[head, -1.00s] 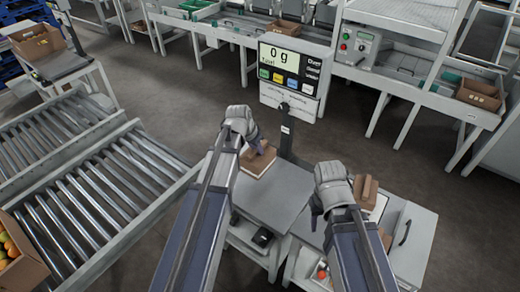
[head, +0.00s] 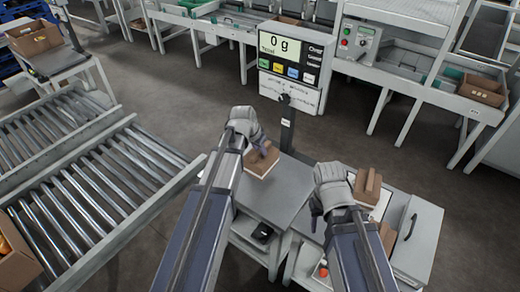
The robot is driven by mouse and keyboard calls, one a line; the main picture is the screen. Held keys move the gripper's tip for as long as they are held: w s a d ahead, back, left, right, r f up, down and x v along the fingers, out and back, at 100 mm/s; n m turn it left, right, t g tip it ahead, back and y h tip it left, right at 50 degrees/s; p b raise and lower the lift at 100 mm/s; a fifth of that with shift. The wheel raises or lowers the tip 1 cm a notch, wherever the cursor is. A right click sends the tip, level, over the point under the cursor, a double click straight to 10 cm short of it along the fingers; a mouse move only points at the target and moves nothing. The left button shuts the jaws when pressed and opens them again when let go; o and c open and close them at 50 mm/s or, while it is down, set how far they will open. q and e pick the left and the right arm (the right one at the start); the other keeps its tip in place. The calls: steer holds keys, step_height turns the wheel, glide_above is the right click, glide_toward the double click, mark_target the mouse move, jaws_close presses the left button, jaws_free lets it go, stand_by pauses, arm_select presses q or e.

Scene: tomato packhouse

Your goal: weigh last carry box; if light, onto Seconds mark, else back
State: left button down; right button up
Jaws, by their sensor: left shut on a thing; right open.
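A brown carry box (head: 263,164) with a raised centre handle is in my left gripper (head: 262,148), which is shut on it. The box is over the back of the grey-topped stand (head: 280,199), beside the display post; I cannot tell whether it touches the top. The scale display (head: 280,46) reads 0 g. My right gripper (head: 317,208) is open and empty, left of another brown carry box (head: 367,188) on the right-hand cart. Part of a further brown box (head: 387,236) shows behind my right arm. No Seconds mark can be made out.
A roller conveyor (head: 85,205) fills the left, with a cardboard box (head: 18,262) at its near edge. The right-hand cart (head: 420,240) stands beside the stand. Sorting benches (head: 430,100) line the back. Open floor (head: 190,100) lies between.

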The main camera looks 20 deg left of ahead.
mark_target(260, 158)
arm_select(q)
steer(key=shift+f+b, duration=1.7)
steer(key=shift+f, duration=0.35)
steer(key=shift+f, duration=0.25)
steer(key=c, duration=0.6)
jaws_free()
steer(key=shift+c, duration=0.2)
steer(key=c, duration=0.3)
steer(key=shift+r, duration=0.1)
step_height(260, 158, up, 7)
steer(key=p, duration=0.6)
steer(key=shift+p, duration=0.3)
